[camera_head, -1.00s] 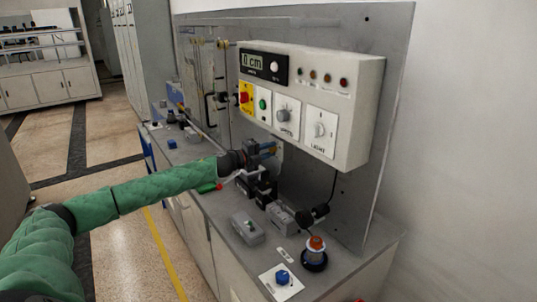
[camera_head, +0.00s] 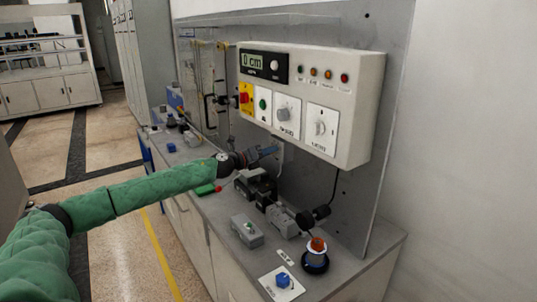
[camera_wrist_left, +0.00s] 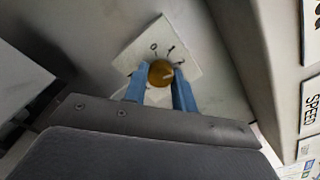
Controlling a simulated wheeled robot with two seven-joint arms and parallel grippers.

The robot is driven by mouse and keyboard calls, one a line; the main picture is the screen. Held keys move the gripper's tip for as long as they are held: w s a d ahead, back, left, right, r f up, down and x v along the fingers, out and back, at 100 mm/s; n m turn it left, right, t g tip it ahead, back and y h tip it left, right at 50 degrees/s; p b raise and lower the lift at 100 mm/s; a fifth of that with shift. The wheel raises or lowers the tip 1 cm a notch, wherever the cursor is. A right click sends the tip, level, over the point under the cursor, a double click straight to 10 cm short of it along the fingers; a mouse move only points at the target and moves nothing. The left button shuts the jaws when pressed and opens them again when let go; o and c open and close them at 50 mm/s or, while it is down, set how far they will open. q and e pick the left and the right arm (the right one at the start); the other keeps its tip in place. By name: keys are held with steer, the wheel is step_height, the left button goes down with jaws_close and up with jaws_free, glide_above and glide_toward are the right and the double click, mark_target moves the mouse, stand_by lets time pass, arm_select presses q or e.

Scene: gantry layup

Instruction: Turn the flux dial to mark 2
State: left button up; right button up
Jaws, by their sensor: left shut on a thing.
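The flux dial (camera_wrist_left: 160,72) is a small round brass-coloured knob on a tilted white plate (camera_wrist_left: 148,46) in the left wrist view. A 0 and further small marks are printed around it; these are too small to read surely. A pale line on the knob points roughly right, but I cannot tell which mark it meets. My left gripper (camera_wrist_left: 160,80) has its two blue fingers shut on the knob's sides. In the head view the left gripper (camera_head: 268,152) reaches the back panel under the control box, and hides the knob. My right gripper is not in view.
A white control box (camera_head: 345,140) with a 0 cm display, knobs and lamps overhangs to the right of the gripper. Black and grey fixtures (camera_head: 255,185) stand on the bench below it. A grey box (camera_head: 247,232) and a blue knob (camera_head: 282,280) sit nearer the front.

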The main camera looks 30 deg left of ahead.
arm_select(q)
steer(key=shift+f+m, duration=0.2)
steer(key=shift+m, duration=0.3)
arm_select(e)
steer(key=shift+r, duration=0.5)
arm_select(q)
steer(key=o, duration=1)
steer(key=b+v, duration=0.5)
steer(key=v, duration=0.2)
steer(key=shift+s+a, duration=0.15)
steer(key=shift+s, duration=0.2)
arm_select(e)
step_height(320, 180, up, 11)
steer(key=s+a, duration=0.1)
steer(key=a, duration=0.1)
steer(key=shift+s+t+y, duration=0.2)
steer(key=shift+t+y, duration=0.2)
